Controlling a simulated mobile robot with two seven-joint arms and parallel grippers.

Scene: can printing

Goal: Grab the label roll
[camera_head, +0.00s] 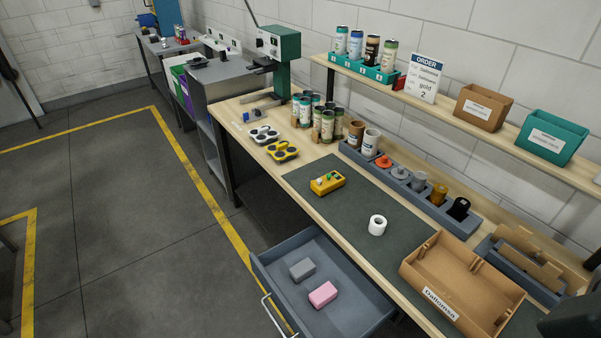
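A small white roll (377,225), which looks like the label roll, stands on the dark green mat (310,178) on the workbench. Its round end with a hole faces up. Nothing touches it. No gripper shows near the roll. A dark shape cuts into the bottom right corner; I cannot tell which part it is. My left gripper is out of view, and no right fingers can be seen.
An open grey drawer (345,318) below the front edge holds a grey block and a pink block. A grey rack (435,205) with spools and ink pots stands behind the roll. The mat around the roll is clear.

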